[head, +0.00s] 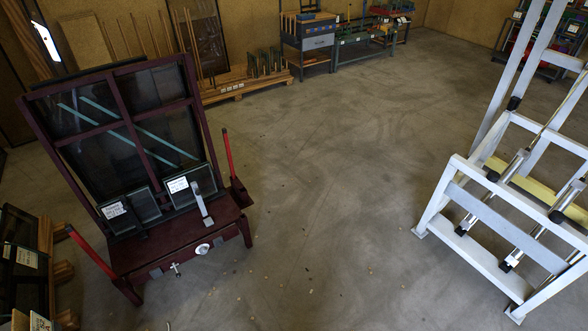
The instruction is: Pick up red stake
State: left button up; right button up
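A red stake (229,153) stands nearly upright at the right side of a dark maroon glass frame rack (172,241). Its lower end meets a small maroon bracket (240,193). A second red stake (92,252) leans at a slant at the rack's front left corner, its top toward the left. Neither of my grippers shows in the head view.
A white tilting frame (453,188) with metal cylinders stands on the right. Wooden racks with panes (25,270) are at the lower left. A pallet (240,85), a grey cabinet (307,35) and benches line the back wall. The concrete floor between is clear apart from small debris.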

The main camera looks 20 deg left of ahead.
aim_at(224, 131)
jog(key=z, duration=0.1)
jog(key=i, duration=2)
jog(key=u, duration=1.1)
jog(key=i, duration=1.05)
jog(key=u, duration=1)
